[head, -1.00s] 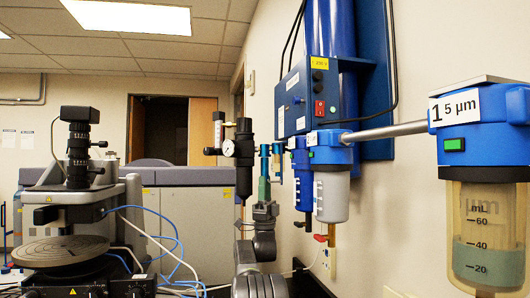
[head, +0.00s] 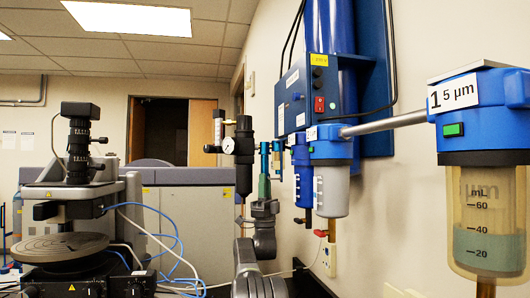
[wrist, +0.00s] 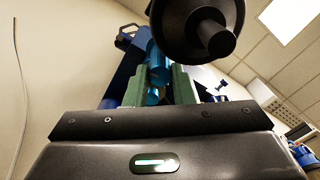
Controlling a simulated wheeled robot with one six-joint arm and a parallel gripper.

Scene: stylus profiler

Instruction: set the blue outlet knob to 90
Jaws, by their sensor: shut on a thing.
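A small bright blue cylinder, which I take to be the blue outlet knob (wrist: 156,66), lies between my gripper's green fingers in the wrist view. My gripper (wrist: 160,88) is shut on it, with one finger on each side. In the head view my gripper (head: 264,178) points up, beside the blue piece (head: 264,157), just right of the black regulator. Any scale or number on the knob is not readable in either view.
A black regulator (head: 243,165) with a round gauge (head: 228,146) stands close to my gripper's left. Filter housings (head: 331,190) hang on the wall to the right. A microscope-like profiler (head: 78,170) stands at the left. In the wrist view a black round part (wrist: 195,25) looms overhead.

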